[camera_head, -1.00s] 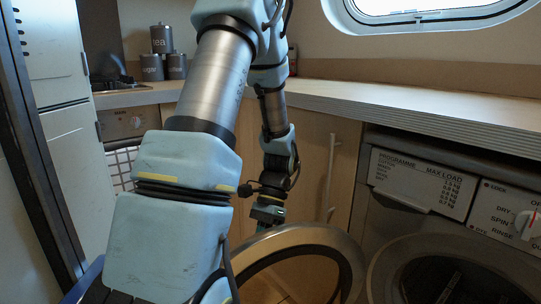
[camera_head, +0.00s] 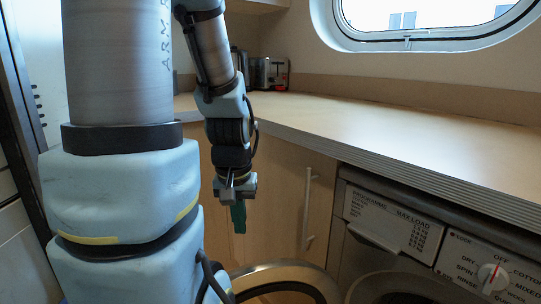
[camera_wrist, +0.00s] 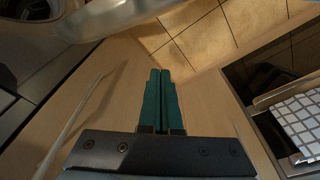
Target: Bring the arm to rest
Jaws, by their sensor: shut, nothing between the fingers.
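My gripper (camera_head: 238,217) hangs pointing down in front of the wooden cupboard door (camera_head: 280,195), to the left of its long handle (camera_head: 307,208). In the wrist view its two green fingers (camera_wrist: 160,100) lie side by side, shut with nothing between them. My arm fills the left of the head view, its upper part large and close. The forearm comes down from the top to the gripper.
The open washing machine door (camera_head: 285,272) stands below my gripper; its rim shows in the wrist view (camera_wrist: 118,18). The worktop (camera_head: 370,120) runs along the right under an oval porthole (camera_head: 425,15). A toaster (camera_head: 270,74) stands at its back. Tiled floor (camera_wrist: 200,40) lies beyond the fingers.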

